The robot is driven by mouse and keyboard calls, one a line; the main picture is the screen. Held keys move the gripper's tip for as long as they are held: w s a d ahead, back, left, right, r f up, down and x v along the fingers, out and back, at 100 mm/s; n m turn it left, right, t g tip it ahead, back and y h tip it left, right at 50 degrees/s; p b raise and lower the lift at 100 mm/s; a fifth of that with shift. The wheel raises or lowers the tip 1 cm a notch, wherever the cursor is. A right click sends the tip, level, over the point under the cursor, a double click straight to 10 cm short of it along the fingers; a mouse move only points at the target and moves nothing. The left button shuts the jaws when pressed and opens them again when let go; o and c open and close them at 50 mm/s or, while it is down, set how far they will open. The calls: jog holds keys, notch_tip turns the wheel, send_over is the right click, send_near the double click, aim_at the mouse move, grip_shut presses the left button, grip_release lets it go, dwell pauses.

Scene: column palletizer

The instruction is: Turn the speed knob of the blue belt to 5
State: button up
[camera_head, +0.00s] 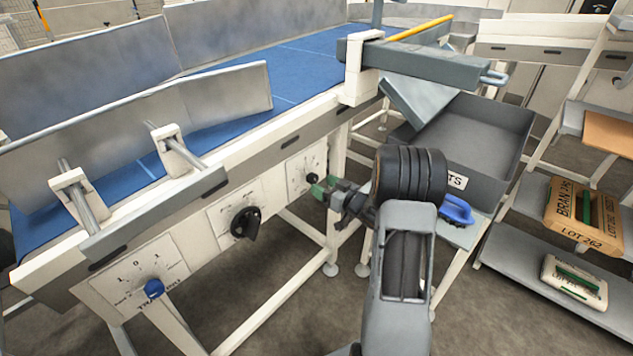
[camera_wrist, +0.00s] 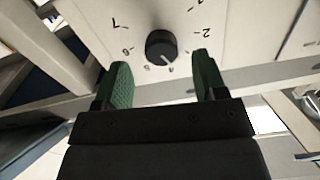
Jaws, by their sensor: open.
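The blue belt (camera_head: 225,100) runs along the conveyor at left. A small black knob (camera_head: 312,178) sits on the rightmost white dial plate of its side panel. In the wrist view the round black speed knob (camera_wrist: 160,46) has numerals around it, appearing tilted. My gripper (camera_head: 325,187) faces this knob. Its green fingers (camera_wrist: 161,75) are open, one to each side of the knob and just short of it, with visible gaps. Part of the numeral ring is hidden by the right finger.
Further left on the panel are a larger black rotary switch (camera_head: 245,222) and a blue knob (camera_head: 154,288). A grey bin (camera_head: 490,120) stands behind my arm, with a blue object (camera_head: 456,209) near it. Shelves (camera_head: 545,280) with bags are at right.

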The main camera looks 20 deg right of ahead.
jog(key=v, duration=0.9)
jog(key=shift+s, duration=0.25)
jog(key=shift+r, duration=0.1)
